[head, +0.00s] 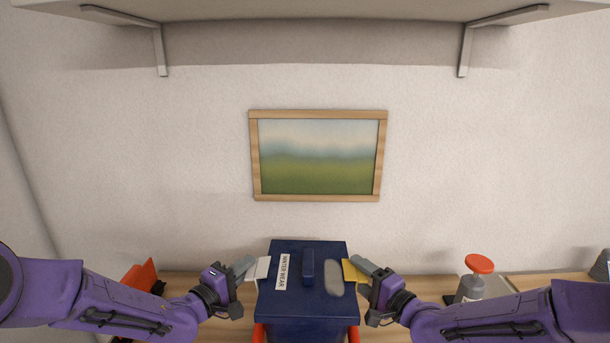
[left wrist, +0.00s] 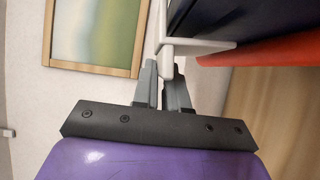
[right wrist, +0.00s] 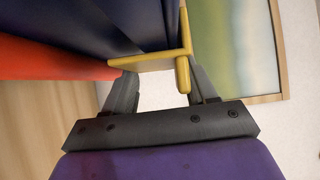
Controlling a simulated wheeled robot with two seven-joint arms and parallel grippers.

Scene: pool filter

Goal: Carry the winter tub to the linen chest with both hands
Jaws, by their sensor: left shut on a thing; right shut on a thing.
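The winter tub (head: 305,315) is a dark blue lidded box with a "WINTER WEAR" label, low in the middle of the head view. My left gripper (head: 250,266) is shut on its white handle (head: 263,268), which also shows in the left wrist view (left wrist: 195,46). My right gripper (head: 359,265) is shut on its yellow handle (head: 350,271), seen too in the right wrist view (right wrist: 150,64). The tub looks level; its underside is hidden, so I cannot tell whether it is raised. I cannot make out a linen chest.
A wooden surface (head: 430,285) runs along the wall behind the tub. A grey bottle with a red top (head: 479,264) stands at right, a red object (head: 140,277) at left. Red parts (head: 353,333) show beside the tub's lower sides. A framed picture (head: 318,157) and shelf (head: 310,10) are above.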

